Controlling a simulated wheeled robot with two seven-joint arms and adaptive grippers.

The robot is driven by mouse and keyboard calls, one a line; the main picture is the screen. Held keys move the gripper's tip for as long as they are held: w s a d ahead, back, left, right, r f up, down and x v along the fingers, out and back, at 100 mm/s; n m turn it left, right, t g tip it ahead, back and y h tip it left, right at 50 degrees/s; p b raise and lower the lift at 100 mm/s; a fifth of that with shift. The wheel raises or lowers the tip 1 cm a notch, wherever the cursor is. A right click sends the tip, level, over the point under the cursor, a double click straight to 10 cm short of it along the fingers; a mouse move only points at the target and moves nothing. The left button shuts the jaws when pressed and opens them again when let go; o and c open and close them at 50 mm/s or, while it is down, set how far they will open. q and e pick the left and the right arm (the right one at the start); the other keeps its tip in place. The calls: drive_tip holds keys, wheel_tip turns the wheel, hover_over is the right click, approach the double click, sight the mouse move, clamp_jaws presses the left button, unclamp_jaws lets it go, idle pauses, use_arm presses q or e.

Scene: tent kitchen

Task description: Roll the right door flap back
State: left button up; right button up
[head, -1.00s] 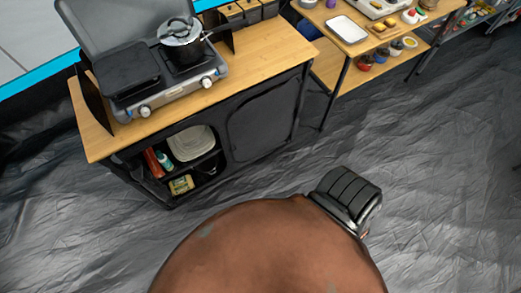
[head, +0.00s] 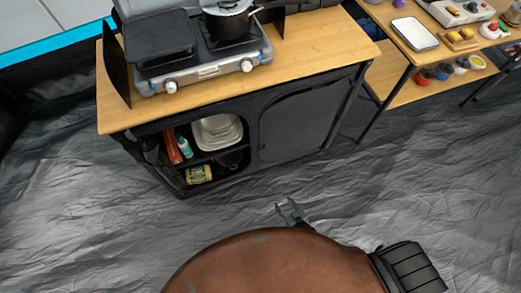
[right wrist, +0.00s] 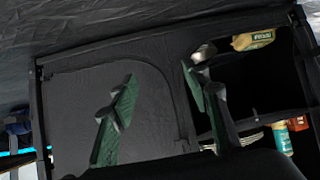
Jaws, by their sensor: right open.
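The right door flap (head: 301,124) is a dark fabric panel with an arched seam on the front of the kitchen cabinet. It hangs flat across the right compartment, covering what is behind it. It also fills the left part of the right wrist view (right wrist: 85,125), which shows the cabinet upside down. My right gripper (head: 291,209) is low in front of the cabinet in the head view. In the right wrist view its two green-padded fingers (right wrist: 160,98) are spread, with nothing between them. They face the flap and its seam. My left gripper is out of view.
The open left compartment holds plates (head: 217,131), bottles (head: 184,147) and a yellow-green packet (head: 199,174). A stove (head: 205,62) with a pot (head: 229,19) stands on the wooden top (head: 310,55). A second table (head: 412,55) stands at the right. The grey floor in front is clear.

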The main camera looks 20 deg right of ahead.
drive_tip(key=w+a+r+t+b, duration=0.2)
drive_tip(key=w+r+t+b, duration=0.15)
drive_tip(key=w, duration=0.65)
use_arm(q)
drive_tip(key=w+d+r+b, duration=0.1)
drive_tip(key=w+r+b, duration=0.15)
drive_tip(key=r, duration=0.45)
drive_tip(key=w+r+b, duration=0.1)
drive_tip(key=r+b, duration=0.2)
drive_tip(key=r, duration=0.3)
use_arm(e)
drive_tip(key=m+t, duration=0.1)
drive_tip(key=t, duration=0.3)
approach(266, 142)
drive_tip(key=a, duration=0.4)
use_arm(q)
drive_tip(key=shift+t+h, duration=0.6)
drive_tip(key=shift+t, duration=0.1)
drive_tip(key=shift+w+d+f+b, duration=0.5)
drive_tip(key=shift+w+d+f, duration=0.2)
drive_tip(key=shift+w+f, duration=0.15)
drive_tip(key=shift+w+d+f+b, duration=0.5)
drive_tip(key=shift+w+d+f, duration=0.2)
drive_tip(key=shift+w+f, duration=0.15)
use_arm(e)
drive_tip(key=shift+h, duration=0.4)
drive_tip(key=shift+w+f, duration=0.1)
drive_tip(key=shift+w, duration=2.85)
clamp_jaws()
